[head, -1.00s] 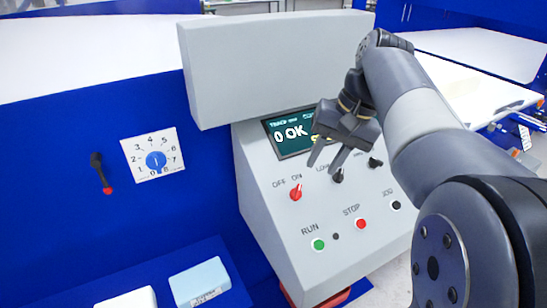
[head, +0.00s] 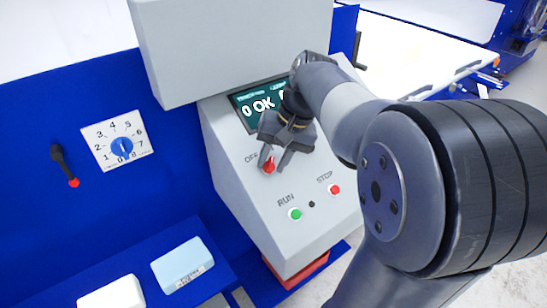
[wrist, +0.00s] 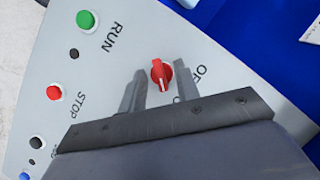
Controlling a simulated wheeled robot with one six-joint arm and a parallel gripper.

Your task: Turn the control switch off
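The control switch is a red knob (head: 269,168) on the sloping grey panel, below the "OFF" label. In the wrist view the red knob (wrist: 162,74) shows between my fingertips, with its white line pointing away from "OFF", towards the side of the covered "ON" label. My gripper (head: 275,163) is over the knob in the head view, pointing down at the panel. In the wrist view my gripper (wrist: 160,68) is open, with a gap on each side of the knob. I cannot tell how far the tips are from the panel.
A green RUN button (head: 295,214) and a red STOP button (head: 335,189) sit lower on the panel. A blue dial (head: 122,148) and a red-tipped lever (head: 66,167) are on the blue wall left.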

